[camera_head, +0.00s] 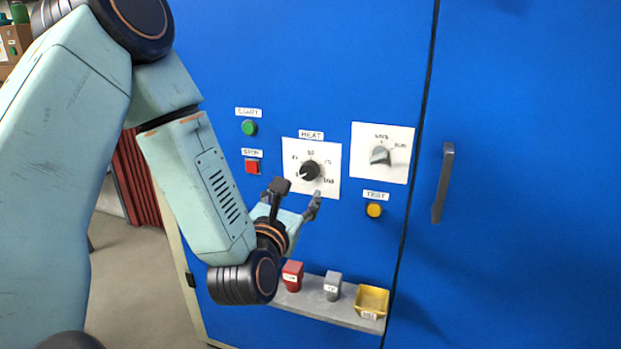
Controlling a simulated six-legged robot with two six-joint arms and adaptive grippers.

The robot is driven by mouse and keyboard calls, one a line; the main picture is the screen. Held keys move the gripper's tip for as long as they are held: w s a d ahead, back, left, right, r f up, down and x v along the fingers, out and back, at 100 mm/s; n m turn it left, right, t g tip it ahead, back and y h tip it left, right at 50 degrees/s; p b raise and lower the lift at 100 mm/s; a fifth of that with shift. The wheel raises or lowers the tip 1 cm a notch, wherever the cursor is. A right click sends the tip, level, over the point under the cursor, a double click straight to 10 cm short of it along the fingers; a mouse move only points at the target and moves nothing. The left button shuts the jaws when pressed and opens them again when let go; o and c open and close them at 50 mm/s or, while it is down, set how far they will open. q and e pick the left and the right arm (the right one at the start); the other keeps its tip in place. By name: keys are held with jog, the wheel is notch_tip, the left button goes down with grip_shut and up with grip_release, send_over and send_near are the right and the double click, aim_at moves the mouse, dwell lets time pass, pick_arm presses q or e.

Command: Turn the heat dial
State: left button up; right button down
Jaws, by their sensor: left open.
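The heat dial (311,170) is a black round knob on a white plate labelled HEAT, on the front of a blue cabinet (510,120). Its pointer is toward the lower left, near the 0 mark. My left gripper (298,190) is just below the dial, with its two dark fingers spread apart and nothing between them. One finger is below left of the knob and the other below right. I cannot tell how far the fingers are from the panel. My right gripper is not in view.
Beside the dial are a green button (249,128), a red button (252,166), a grey selector knob (380,155) and a yellow button (374,210). A ledge (330,312) below holds a red block, a grey block and a yellow tray. A door handle (443,183) stands out at right.

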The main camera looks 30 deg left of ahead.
aim_at(307, 175)
pick_arm(q)
jog(key=x, duration=0.8)
jog(key=shift+f+b, duration=0.15)
jog(key=shift+b, duration=0.15)
jog(key=c, duration=1.2)
